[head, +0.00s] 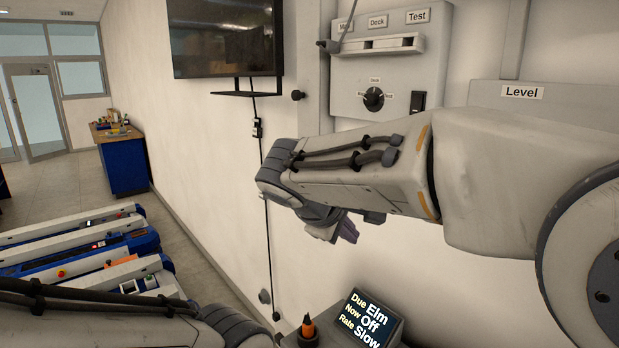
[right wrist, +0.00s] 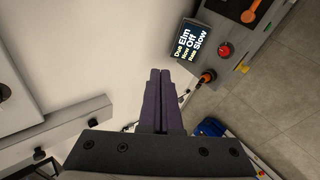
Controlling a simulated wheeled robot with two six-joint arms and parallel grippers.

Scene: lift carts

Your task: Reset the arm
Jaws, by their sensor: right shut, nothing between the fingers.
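My right arm reaches in from the right of the head view, in front of the wall panel. My right gripper (head: 346,230) hangs below its wrist, partly hidden by the arm. In the right wrist view its two dark purple fingers (right wrist: 158,100) lie side by side, shut with nothing between them. My left arm shows along the bottom left of the head view. Its gripper is out of view.
A display (head: 367,318) reads "Due Elm, Now Off, Rate Slow". A red button (right wrist: 225,49) sits near it. Lift carts (head: 85,245) stand at left; floor lies beyond.

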